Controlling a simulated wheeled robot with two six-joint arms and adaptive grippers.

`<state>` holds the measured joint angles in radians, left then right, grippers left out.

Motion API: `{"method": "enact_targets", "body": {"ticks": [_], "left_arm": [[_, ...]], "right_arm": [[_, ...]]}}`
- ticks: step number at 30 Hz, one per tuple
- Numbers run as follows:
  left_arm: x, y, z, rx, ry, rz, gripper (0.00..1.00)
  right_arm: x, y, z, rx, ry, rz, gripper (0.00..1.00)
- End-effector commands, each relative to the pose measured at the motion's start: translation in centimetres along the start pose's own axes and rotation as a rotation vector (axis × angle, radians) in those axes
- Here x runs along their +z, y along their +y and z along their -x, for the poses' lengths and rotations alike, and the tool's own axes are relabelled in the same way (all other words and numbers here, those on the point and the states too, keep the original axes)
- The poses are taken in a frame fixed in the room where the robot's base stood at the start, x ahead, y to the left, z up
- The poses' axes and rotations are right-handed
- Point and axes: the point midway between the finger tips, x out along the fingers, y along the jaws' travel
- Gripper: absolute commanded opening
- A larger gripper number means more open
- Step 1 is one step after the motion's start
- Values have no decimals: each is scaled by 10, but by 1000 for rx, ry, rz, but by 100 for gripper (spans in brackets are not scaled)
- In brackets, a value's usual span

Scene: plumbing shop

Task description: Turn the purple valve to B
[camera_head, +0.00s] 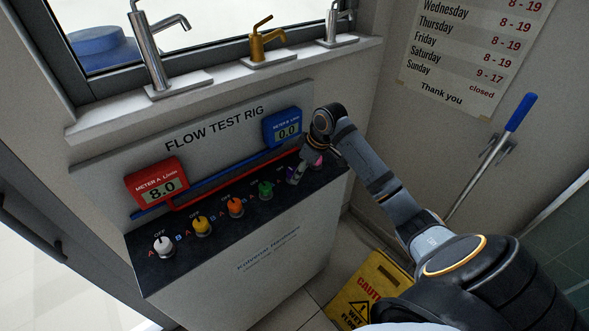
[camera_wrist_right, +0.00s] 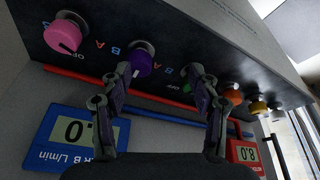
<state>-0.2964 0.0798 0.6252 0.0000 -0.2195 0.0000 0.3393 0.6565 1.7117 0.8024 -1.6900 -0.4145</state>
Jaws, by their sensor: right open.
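The purple valve (camera_head: 291,176) is a round knob on the dark sloping panel of the flow test rig, between the green and pink valves. In the right wrist view the purple valve (camera_wrist_right: 138,63) shows between the fingertips, close to the left finger in the picture. My right gripper (camera_head: 300,167) is over that end of the panel and partly hides the knob in the head view. Its two fingers are apart in the wrist view (camera_wrist_right: 160,70) with nothing held. I cannot tell whether a finger touches the knob. The knob's setting is unclear. My left gripper is out of view.
The pink valve (camera_head: 317,158) and green valve (camera_head: 266,188) are close neighbours. Orange (camera_head: 236,205), yellow (camera_head: 203,226) and white (camera_head: 163,246) valves continue leftward. Red meter A (camera_head: 157,183) reads 8.0; blue meter B (camera_head: 284,128) reads 0.0. A yellow caution sign (camera_head: 362,292) stands right of the rig.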

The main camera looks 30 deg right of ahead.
Motion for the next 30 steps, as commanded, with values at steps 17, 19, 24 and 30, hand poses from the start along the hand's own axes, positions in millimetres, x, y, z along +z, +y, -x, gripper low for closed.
{"method": "enact_targets", "body": {"ticks": [17,19,24,30], "left_arm": [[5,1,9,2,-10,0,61],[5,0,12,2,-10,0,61],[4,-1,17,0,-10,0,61],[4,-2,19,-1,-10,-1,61]], "right_arm": [[-20,37,7,-26,50,6,62],[-20,36,-8,-26,50,7,62],[-22,36,-42,-24,49,7,62],[-22,36,-61,-20,49,9,62]]}}
